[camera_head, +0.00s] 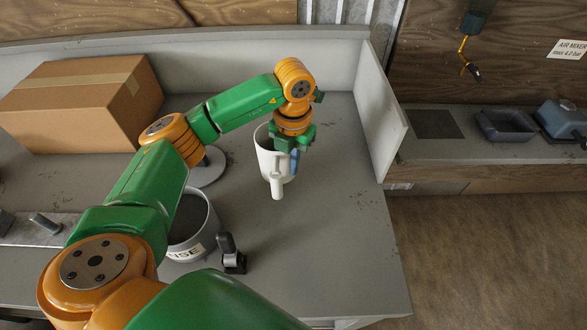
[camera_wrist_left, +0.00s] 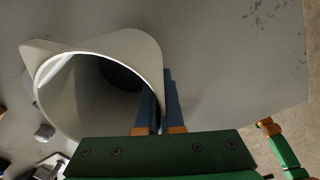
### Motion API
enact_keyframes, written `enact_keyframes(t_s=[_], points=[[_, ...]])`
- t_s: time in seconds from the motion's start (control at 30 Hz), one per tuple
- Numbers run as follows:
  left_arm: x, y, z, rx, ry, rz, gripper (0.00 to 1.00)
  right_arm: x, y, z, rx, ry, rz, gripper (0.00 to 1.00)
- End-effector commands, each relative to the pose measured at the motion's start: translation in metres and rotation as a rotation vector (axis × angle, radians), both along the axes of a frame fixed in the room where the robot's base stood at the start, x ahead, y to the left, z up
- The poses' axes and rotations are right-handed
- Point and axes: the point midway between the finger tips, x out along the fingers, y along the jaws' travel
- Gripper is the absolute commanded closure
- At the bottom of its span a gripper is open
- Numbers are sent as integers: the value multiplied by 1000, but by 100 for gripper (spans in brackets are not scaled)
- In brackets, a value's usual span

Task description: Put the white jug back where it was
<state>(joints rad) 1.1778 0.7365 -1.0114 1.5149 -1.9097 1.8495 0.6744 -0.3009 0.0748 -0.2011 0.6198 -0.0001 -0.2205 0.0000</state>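The white jug (camera_head: 268,165) is over the grey bench top, right of the cardboard box, with its handle toward the front. My left gripper (camera_head: 290,160) reaches down at its right side. In the left wrist view the blue fingers (camera_wrist_left: 162,105) are close together on either side of the jug's wall at the rim, one inside and one outside. The jug (camera_wrist_left: 85,105) looks empty inside from above. Whether its base touches the bench is hidden.
A grey pot (camera_head: 190,225) with a lettered label stands nearer me, with a small dark-handled fixture (camera_head: 232,255) beside it. A round pale disc (camera_head: 208,168) lies behind the pot. A cardboard box (camera_head: 85,105) stands back left. A low panel (camera_head: 380,115) edges the bench at right.

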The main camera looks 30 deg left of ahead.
Motion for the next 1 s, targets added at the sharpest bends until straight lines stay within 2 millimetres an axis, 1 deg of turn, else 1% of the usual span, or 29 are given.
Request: enact_keyframes(t_s=[0.07,0.1,0.2,0.27,0.57,0.67,0.7,1.0], points=[[7,-1,-7,1,2,1,100,0,-1,4,-2,0,1,50],[8,0,-13,3,5,1,100,0,-2,11,-2,0,1,50],[7,0,-31,3,5,0,100,0,-3,20,-4,-1,1,50],[8,0,-38,3,1,1,100,1,-3,20,-5,-1,1,50],[8,0,-44,2,-2,1,100,1,-4,15,-7,-1,0,50],[8,0,-44,2,-1,1,77,1,-4,15,-7,-1,0,50],[8,0,-44,2,-1,1,66,1,-4,15,-7,-1,0,50],[8,0,-42,2,-1,1,66,1,-4,17,-7,-1,0,50]])
